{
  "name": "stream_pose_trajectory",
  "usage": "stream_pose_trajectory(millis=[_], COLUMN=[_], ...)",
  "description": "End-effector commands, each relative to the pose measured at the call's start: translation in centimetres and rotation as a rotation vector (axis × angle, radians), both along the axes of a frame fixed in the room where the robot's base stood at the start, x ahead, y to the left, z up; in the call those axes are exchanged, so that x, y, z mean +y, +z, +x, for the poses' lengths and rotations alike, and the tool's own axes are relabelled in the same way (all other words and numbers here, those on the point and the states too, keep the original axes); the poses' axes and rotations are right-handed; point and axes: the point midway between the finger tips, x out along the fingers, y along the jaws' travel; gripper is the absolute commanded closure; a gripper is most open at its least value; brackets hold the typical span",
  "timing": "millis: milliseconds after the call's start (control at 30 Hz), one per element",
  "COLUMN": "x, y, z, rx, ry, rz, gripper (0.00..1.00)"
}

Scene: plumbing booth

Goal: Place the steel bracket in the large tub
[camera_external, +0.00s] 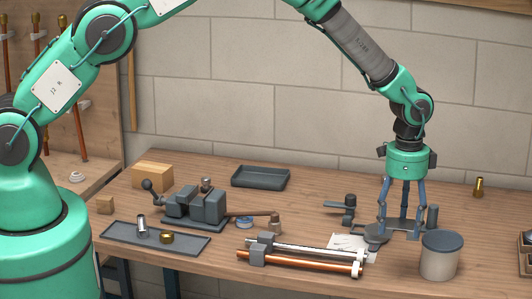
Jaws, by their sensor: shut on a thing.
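My gripper (402,229) points straight down at the right part of the bench, its blue fingers low near the bench top. It is shut on a small grey piece (412,235) at the fingertips, which I take for the steel bracket; the fingers hide much of its shape. The large tub (439,260) is a pale round container with a dark blue-grey top, standing upright near the front edge, just right of and in front of my gripper. I cannot tell whether its dark top is a lid or the inside.
Pipes in a clamp (300,255), a vise (195,207), a flat tray (155,238) and a dark tray (261,177) occupy the left and middle.

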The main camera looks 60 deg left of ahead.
Motion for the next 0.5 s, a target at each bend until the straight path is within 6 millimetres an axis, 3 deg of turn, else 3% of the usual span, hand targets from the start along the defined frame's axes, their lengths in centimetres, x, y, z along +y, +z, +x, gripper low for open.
stream_pose_trajectory(millis=[500], x=[-1.3], y=[-0.5], z=[6.2], rx=[-0.001], ry=[0.0], rz=[0.0], gripper=[0.67])
